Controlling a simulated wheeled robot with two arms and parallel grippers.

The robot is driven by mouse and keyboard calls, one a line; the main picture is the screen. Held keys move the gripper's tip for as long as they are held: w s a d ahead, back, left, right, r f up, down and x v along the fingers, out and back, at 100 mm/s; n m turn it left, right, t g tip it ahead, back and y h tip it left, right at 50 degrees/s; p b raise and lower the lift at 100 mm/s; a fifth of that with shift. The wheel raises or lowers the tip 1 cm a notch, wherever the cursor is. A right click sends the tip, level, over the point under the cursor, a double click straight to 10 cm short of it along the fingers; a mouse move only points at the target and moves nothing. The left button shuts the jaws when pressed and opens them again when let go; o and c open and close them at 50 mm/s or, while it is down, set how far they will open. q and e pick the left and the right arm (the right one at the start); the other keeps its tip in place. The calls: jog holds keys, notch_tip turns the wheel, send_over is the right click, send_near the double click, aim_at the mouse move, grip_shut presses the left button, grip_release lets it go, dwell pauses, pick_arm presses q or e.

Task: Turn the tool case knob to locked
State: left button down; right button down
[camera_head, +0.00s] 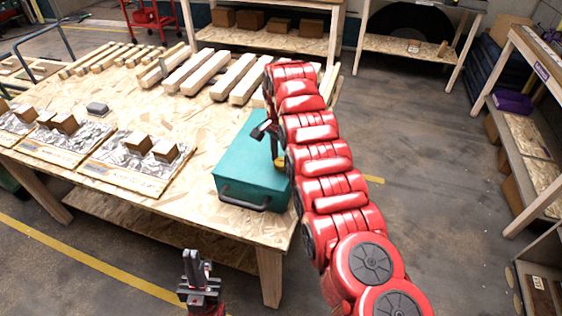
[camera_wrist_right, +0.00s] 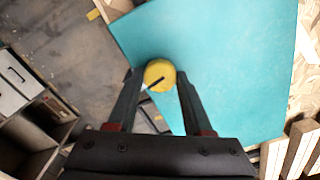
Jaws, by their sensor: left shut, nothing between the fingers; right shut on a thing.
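The teal tool case (camera_head: 245,172) stands on the near right corner of the wooden table, with a dark handle on its front side. Its yellow knob (camera_head: 281,161) is on the lid near the right edge, partly hidden by my arm. In the right wrist view the round knob (camera_wrist_right: 160,75) has a dark line running obliquely across it. My right gripper (camera_wrist_right: 158,78) points down at the lid (camera_wrist_right: 215,60) with its fingers shut on the knob's sides. My left gripper (camera_head: 193,262) is shut and empty, low in front of the table, apart from the case.
Metal plates with small wooden blocks (camera_head: 135,160) lie left of the case. Several wooden beams (camera_head: 195,72) lie behind it. A small grey object (camera_head: 97,108) rests on the table (camera_head: 190,115). Shelves (camera_head: 525,140) stand at the right; the floor between is clear.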

jog(key=shift+m, duration=0.9)
jog(key=shift+c, duration=1.5)
grip_release()
